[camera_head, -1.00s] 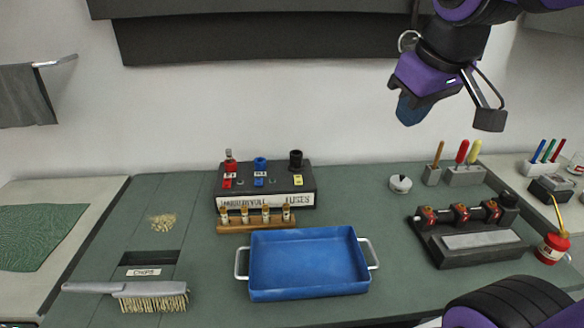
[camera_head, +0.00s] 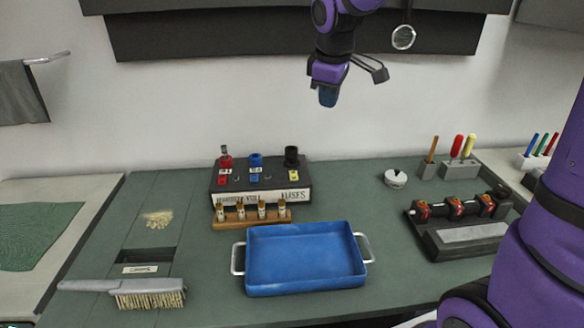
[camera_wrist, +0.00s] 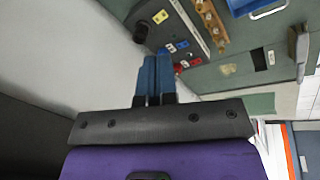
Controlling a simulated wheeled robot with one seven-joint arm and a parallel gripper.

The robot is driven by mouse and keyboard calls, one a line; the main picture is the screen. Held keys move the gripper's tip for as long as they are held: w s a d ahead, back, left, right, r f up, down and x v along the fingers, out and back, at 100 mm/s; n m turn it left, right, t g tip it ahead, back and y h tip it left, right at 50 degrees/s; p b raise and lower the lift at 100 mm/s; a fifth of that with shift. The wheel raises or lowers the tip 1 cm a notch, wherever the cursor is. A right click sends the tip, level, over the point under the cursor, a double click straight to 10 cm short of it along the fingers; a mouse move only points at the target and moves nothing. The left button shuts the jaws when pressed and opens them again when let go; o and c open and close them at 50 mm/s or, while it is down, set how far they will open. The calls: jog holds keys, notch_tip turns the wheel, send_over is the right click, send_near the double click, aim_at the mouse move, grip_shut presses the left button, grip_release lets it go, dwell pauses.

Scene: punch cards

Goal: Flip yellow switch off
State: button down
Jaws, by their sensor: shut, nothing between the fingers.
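The black switch box (camera_head: 306,182) stands at the back of the green bench, with a white front label ending in "USES". On its top are a red, a blue and a black knob. In front of the knobs are small red, blue and yellow switches; the yellow switch (camera_head: 293,175) is at the right, below the black knob. Its lever position is too small to tell. It also shows in the wrist view (camera_wrist: 160,16). My gripper (camera_head: 327,97) is in the air above and right of the box, against the wall. Its blue fingers (camera_wrist: 155,72) are shut together and empty.
A wooden rack with vials (camera_head: 250,218) stands right before the box. A blue tray (camera_head: 305,284) is in front of that. A brush (camera_head: 140,291) lies at left. A black fixture (camera_head: 455,222) and a white round lid (camera_head: 396,178) are at right. Space above the bench is free.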

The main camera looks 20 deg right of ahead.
aim_at(292, 176)
jog(key=w+a+f+n, duration=0.2)
jog(key=w+f+n, duration=0.1)
jog(key=w+f, duration=0.4)
jog(key=w+a+f+n+g, duration=0.1)
jog(key=w+f+n, duration=0.2)
jog(key=w+f, duration=0.3)
jog(key=shift+w+a+f+y, duration=0.3)
jog(key=shift+w+a+f, duration=0.1)
jog(key=shift+w, duration=0.05)
jog(key=shift+f, duration=0.15)
jog(key=f, duration=0.4)
jog(key=w+f, duration=0.1)
jog(key=f, duration=0.8)
jog(key=shift+w+d+f, duration=0.15)
jog(key=shift+w+f, duration=0.15)
jog(key=shift+f, duration=0.15)
jog(key=shift+s, duration=0.1)
jog(key=shift+s, duration=0.15)
jog(key=shift+s+r, duration=0.2)
jog(key=shift+s, duration=0.3)
